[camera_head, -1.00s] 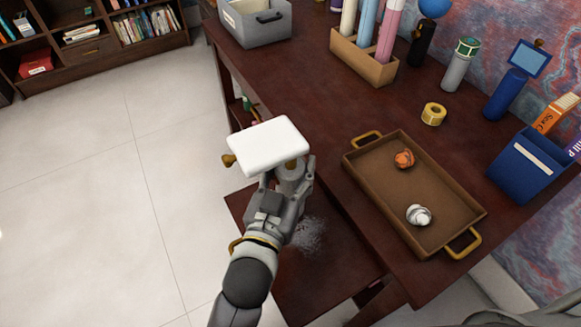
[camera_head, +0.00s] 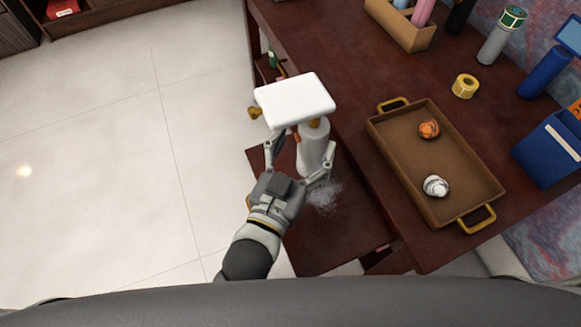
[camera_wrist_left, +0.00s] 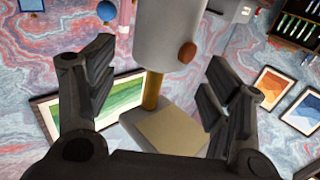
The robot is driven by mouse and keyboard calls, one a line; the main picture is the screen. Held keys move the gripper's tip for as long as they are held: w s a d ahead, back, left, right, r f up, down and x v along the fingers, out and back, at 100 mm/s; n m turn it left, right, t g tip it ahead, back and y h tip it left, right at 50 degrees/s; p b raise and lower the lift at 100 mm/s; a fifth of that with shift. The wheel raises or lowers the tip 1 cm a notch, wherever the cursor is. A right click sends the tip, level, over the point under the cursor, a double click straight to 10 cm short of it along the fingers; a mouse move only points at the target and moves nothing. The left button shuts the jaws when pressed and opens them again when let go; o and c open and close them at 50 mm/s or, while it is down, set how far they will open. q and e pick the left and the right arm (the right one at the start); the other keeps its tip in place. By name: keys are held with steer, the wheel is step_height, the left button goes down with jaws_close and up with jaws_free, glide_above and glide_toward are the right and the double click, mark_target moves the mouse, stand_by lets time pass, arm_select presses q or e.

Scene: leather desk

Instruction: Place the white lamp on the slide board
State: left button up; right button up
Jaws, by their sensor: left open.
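The white lamp (camera_head: 295,98) has a flat rectangular white head with brass knobs and a white cylindrical base (camera_head: 312,150). It appears upright on the dark slide board (camera_head: 310,255) sticking out from the desk; the base's contact with the board is partly hidden. My left gripper (camera_head: 302,154) is open, its fingers spread on either side of the base. In the left wrist view, the lamp's white cylinder (camera_wrist_left: 170,28) and brass stem (camera_wrist_left: 152,92) show between and beyond the open fingers (camera_wrist_left: 158,75), with visible gaps. My right gripper is out of view.
Right of the board, the desk holds a brown tray (camera_head: 388,165) with an orange and a white crumpled ball. A yellow tape roll (camera_head: 465,86), a blue bin (camera_head: 545,150) and several cylinders stand farther right. Open tiled floor (camera_head: 110,170) lies to the left.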

arm_select(q)
steer(key=v, duration=0.6)
steer(key=shift+s, duration=0.25)
steer(key=shift+a, duration=0.2)
